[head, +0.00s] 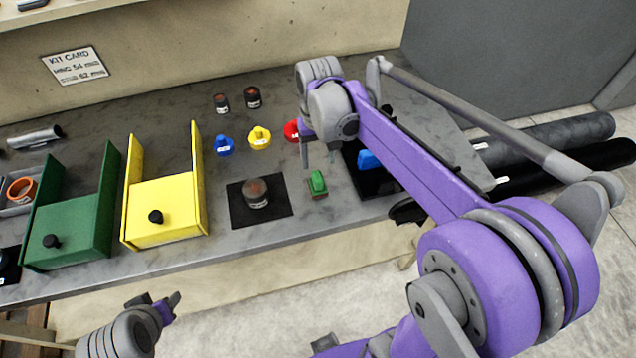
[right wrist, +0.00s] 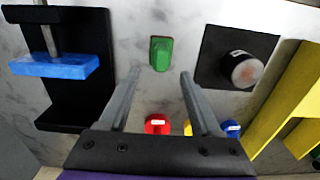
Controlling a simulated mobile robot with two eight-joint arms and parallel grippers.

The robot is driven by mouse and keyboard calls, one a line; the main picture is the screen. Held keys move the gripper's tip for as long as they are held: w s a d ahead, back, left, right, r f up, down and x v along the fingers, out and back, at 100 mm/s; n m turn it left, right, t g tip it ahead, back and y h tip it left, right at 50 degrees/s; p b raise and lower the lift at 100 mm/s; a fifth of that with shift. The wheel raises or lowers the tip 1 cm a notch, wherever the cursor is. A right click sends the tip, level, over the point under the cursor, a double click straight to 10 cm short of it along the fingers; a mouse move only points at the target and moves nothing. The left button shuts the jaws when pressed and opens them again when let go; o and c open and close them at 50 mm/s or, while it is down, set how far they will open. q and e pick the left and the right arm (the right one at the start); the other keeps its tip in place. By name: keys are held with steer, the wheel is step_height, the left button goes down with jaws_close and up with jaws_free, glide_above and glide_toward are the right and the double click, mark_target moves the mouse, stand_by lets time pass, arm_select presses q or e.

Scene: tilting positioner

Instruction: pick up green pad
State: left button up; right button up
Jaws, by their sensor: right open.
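The green pad (head: 318,183) is a small green block lying on the grey bench top near its front edge, right of a black mat. In the right wrist view the green pad (right wrist: 161,53) lies just beyond the fingertips, between their lines. My right gripper (head: 319,158) is open and empty above and slightly behind the pad, not touching it. In the right wrist view the gripper (right wrist: 160,74) has its fingers well apart. My left gripper (head: 160,301) is low at the front, off the bench; its finger opening is unclear.
Left of the pad is a dark cylinder (head: 256,193) on a black mat (head: 238,213). To the right is a black fixture (right wrist: 80,103) with a blue block (right wrist: 55,66). Blue (head: 223,145), yellow (head: 260,138) and red (head: 292,130) knobs stand behind. Yellow (head: 165,195) and green (head: 70,240) bins are left.

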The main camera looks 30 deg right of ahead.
mark_target(318, 176)
step_height(318, 176, down, 8)
steer(key=shift+a+f, duration=0.1)
steer(key=shift+f, duration=0.15)
jaws_close()
stand_by(0.5)
